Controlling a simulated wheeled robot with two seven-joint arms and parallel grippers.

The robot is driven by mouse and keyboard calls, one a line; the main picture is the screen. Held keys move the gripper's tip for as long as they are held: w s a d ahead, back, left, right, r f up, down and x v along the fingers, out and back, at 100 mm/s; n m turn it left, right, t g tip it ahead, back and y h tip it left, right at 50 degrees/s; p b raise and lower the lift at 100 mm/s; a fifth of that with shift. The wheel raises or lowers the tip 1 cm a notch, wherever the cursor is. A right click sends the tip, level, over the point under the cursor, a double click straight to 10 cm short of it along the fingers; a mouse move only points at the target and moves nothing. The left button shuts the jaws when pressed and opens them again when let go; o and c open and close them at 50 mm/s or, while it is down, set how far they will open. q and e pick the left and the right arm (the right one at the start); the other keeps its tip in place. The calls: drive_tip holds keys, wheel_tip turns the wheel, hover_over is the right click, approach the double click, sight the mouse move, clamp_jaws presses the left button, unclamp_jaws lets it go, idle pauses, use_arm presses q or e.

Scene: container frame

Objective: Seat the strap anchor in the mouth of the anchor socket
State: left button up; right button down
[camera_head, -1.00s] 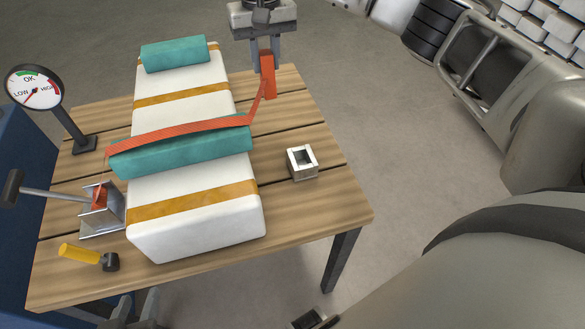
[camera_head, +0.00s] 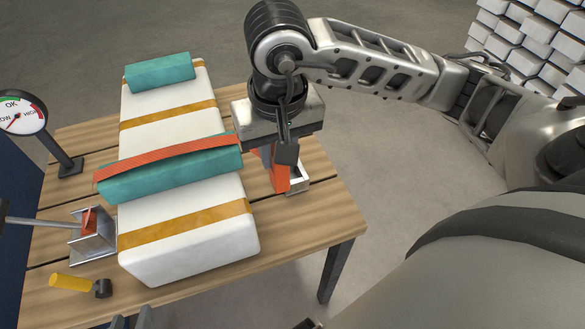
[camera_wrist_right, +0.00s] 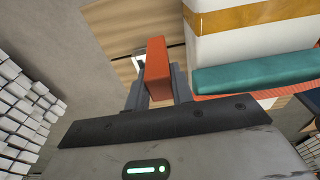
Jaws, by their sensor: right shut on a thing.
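The orange strap anchor (camera_head: 279,180) hangs in my right gripper (camera_head: 270,158), which is shut on it; it also shows in the right wrist view (camera_wrist_right: 158,72) between the fingers. The pale square anchor socket (camera_head: 299,179) sits on the table just right of the anchor, partly hidden by it. In the right wrist view the socket (camera_wrist_right: 138,58) shows beyond the anchor's left edge. I cannot tell whether the anchor's lower end is in the mouth. The orange strap (camera_head: 165,156) runs over the teal pad. My left gripper (camera_head: 132,321) is at the bottom edge, fingertips apart, empty.
A white crate (camera_head: 190,250) with yellow bands and teal pads (camera_head: 160,71) fills the table's middle. A metal bracket with a lever (camera_head: 92,240), a yellow-handled hammer (camera_head: 72,283) and a dial gauge (camera_head: 20,112) are at left. Wooden table (camera_head: 325,215) is clear around the socket.

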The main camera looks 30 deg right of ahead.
drive_tip(key=s, duration=0.5)
approach(299, 179)
drive_tip(key=w+f, duration=0.1)
drive_tip(key=f, duration=0.1)
drive_tip(key=w+f+p, duration=0.1)
drive_tip(key=w+f, duration=0.1)
drive_tip(key=shift+w+d+f, duration=0.15)
drive_tip(key=shift+w+f, duration=0.1)
drive_tip(key=shift+w, duration=0.05)
drive_tip(key=shift+f, duration=0.1)
drive_tip(key=shift+f, duration=0.15)
drive_tip(key=c, duration=1.2)
unclamp_jaws()
